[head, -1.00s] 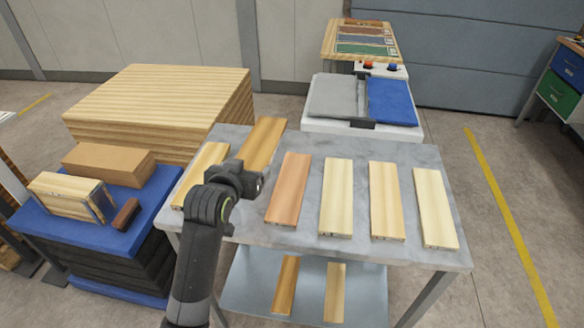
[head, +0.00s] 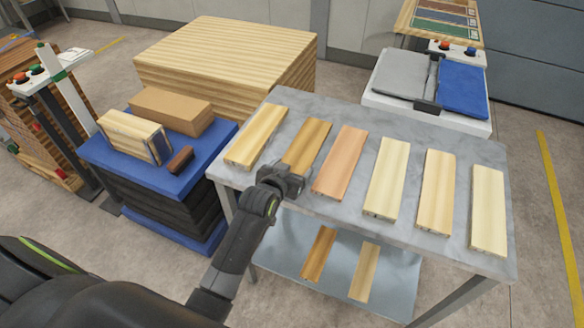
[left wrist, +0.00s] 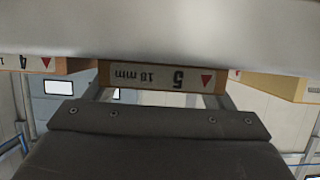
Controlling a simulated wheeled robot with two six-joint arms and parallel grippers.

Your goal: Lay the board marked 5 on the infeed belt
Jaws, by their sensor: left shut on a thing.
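The board marked 5 (head: 308,143) is orange-brown and is second from the left in the row on the grey table (head: 345,112). Its end label, "5, 18 mm", shows upside down in the left wrist view (left wrist: 165,77). My left gripper (head: 291,180) is shut on the near end of this board. The board lines up with the row; I cannot tell whether it touches the table. A machine with a grey surface (head: 402,75) and a blue surface (head: 463,90) stands behind the table; I cannot tell which is the infeed belt. My right gripper is not in view.
A pale board (head: 257,136) lies left of the held one, a reddish board (head: 341,163) right of it, with several pale boards beyond. Two boards lie on the lower shelf (head: 280,255). A large wood stack (head: 225,55) and a blue-topped stand (head: 195,157) are at the left.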

